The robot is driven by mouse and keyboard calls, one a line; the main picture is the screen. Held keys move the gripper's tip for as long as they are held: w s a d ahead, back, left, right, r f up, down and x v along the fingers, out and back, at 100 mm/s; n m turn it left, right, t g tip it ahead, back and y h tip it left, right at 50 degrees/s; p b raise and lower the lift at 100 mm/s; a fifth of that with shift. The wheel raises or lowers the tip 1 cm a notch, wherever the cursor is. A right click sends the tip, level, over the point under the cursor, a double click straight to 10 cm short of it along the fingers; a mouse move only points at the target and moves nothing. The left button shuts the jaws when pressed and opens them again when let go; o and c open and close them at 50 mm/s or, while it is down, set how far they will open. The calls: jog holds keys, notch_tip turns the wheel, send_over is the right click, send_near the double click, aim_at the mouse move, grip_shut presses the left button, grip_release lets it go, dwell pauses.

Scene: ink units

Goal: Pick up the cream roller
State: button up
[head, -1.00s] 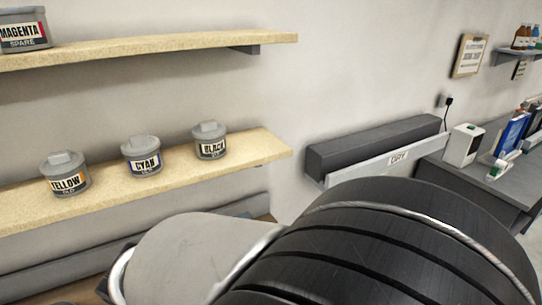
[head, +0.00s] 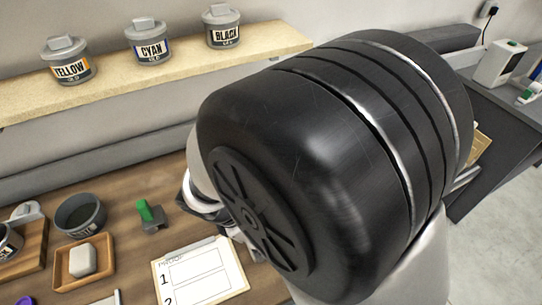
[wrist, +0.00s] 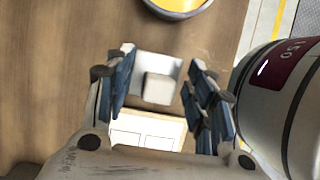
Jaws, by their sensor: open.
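I cannot pick out the cream roller for certain in either view. In the head view, a pale rounded piece (head: 24,212) lies on a wooden block at the left edge, and I cannot tell whether it is the roller. In the wrist view, my gripper (wrist: 160,88) is open, with blue-padded fingers spread on both sides. A pale grey block (wrist: 158,88) on a whitish piece shows between the fingers, apparently below them. Nothing is visibly held. My own dark arm joint hides much of the bench in the head view.
The wooden bench holds a dark grey bowl (head: 80,214), a wooden tray (head: 62,282) with a pale block, a green-handled tool (head: 150,214) and a two-box proof sheet (head: 198,272). Ink pots stand on the shelf (head: 110,95) behind. A yellow-filled bowl (wrist: 180,8) tops the wrist view.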

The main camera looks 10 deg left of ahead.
jog(key=shift+c, duration=0.5)
jog(key=c, duration=1.1)
